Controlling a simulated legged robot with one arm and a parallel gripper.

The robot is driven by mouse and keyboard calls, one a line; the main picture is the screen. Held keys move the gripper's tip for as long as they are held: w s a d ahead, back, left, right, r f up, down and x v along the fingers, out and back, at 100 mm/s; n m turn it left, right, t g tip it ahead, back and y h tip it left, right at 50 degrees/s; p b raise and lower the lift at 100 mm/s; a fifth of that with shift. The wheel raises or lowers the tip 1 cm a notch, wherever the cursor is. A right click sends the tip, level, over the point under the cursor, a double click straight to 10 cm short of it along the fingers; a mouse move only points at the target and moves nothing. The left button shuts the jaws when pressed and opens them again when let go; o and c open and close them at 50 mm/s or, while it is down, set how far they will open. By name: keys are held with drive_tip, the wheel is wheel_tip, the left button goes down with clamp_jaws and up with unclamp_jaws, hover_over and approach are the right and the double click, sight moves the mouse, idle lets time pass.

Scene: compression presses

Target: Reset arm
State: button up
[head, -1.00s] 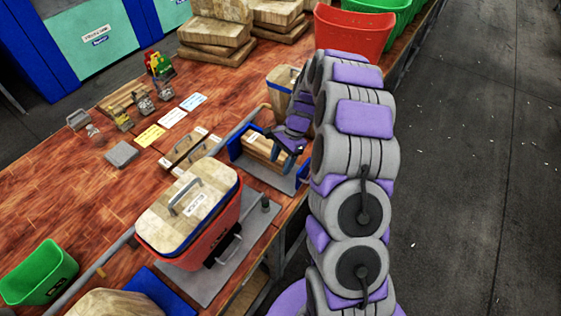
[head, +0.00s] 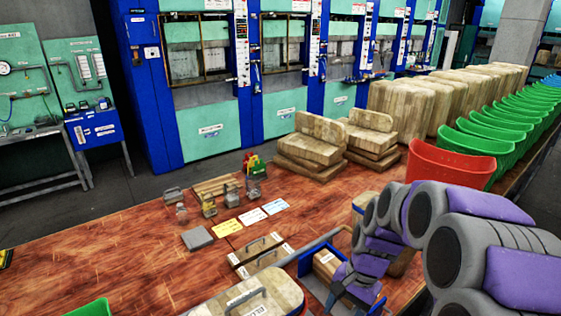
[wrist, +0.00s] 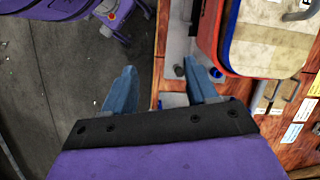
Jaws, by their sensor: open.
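My gripper (wrist: 160,80) is open, with its two blue fingers apart and nothing between them in the wrist view. It hangs over the table's edge, with dark floor under the left finger and the grey plate and wood near the right one. In the head view my gripper (head: 360,303) is at the lower right, in front of a blue-sided holder with a wooden block (head: 326,264). My purple and grey arm arches in from the right and hides part of the table's edge.
A wood-lidded container (head: 245,302) stands at the table's front; its red side (wrist: 207,32) shows in the wrist view. Wooden stacks (head: 310,150), a red bin (head: 452,165) and green bins (head: 484,145) line the back. Coloured cards (head: 226,228) lie mid-table. The left tabletop is mostly clear.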

drive_tip(key=s+r+n+h+b, duration=0.2)
drive_tip(key=s+n, duration=0.5)
drive_tip(key=s, duration=1.7)
drive_tip(key=shift+n+h+b, duration=0.3)
drive_tip(key=shift+h+b, duration=0.2)
drive_tip(key=shift+b, duration=0.3)
